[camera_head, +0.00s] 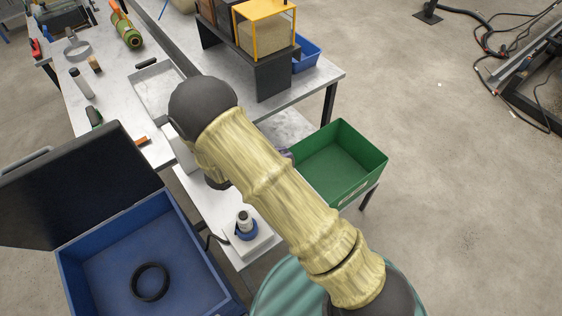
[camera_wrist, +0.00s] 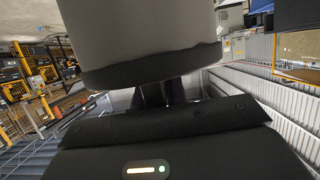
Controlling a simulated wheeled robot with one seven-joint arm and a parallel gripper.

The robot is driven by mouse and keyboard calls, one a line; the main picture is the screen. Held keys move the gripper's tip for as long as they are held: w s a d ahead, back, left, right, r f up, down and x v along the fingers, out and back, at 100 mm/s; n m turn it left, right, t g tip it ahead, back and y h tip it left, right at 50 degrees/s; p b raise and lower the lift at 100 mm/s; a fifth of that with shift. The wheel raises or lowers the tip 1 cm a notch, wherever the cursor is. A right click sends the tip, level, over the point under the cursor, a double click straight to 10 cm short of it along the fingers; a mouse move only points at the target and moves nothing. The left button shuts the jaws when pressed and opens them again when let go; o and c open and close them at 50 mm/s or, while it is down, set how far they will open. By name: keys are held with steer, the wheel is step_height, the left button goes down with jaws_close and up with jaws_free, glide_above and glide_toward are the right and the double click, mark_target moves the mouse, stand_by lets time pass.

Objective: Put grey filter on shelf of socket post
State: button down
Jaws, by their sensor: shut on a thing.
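A pale grey cylinder with a dark lower rim (camera_wrist: 140,32), which looks like the grey filter, fills the top of the wrist view. My gripper (camera_wrist: 172,92) is shut on it; its dark fingers show only partly, just below the rim. In the head view my arm hides most of the gripper and the filter. A small post (camera_head: 246,225) with a blue collar and a pale top stands on a white base at the front end of the table. It looks like the socket post; I cannot make out its shelf clearly.
A green bin (camera_head: 345,160) stands right of my arm. A blue case (camera_head: 95,245) with its dark lid up holds a black ring (camera_head: 150,282). A shallow grey tray (camera_head: 158,90) and a yellow-framed box (camera_head: 265,28) on a dark stand (camera_head: 270,75) are farther back.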

steer(key=shift+w+f+p, duration=0.1)
steer(key=shift+f+p, duration=0.55)
steer(key=shift+f, duration=1.45)
steer(key=shift+d, duration=0.1)
steer(key=shift+f, duration=0.2)
steer(key=c, duration=1.4)
jaws_free()
steer(key=shift+r, duration=0.1)
steer(key=shift+r, duration=0.1)
steer(key=b+v, duration=0.4)
steer(key=v, duration=0.8)
